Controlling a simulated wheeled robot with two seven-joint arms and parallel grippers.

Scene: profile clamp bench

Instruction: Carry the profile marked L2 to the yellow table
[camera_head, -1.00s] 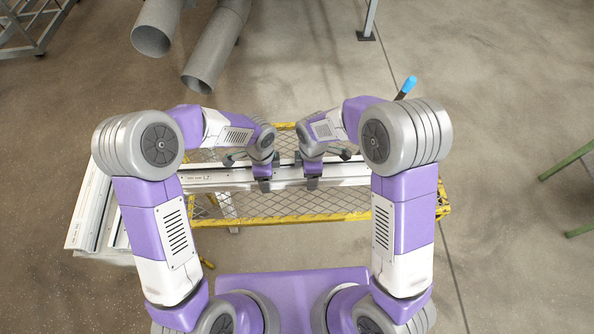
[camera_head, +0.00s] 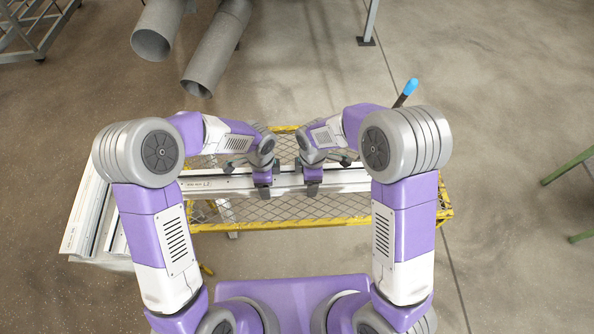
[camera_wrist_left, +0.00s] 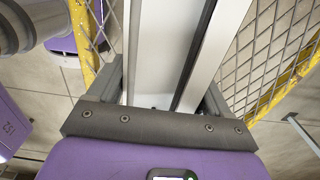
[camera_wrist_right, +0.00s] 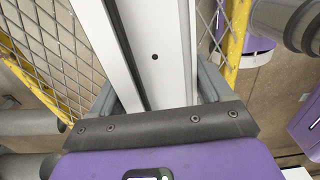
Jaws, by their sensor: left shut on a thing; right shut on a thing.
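The white profile marked L2 (camera_head: 228,184) lies level across the yellow-framed mesh table (camera_head: 340,216) in the head view. My left gripper (camera_head: 263,188) is shut on it left of its middle. My right gripper (camera_head: 312,186) is shut on it a short way to the right. In the left wrist view the profile (camera_wrist_left: 160,60) runs between both fingers, with a dark slot along it. In the right wrist view the profile (camera_wrist_right: 150,40) shows a small dark hole between the fingers. Whether the profile touches the mesh is hard to tell.
More white profiles lie on a pale bench (camera_head: 90,215) at the left. Two grey pipes (camera_head: 208,60) are at the back. A blue-tipped handle (camera_head: 408,90) rises behind my right arm. A green frame (camera_head: 568,165) stands at the right edge. Open floor lies between.

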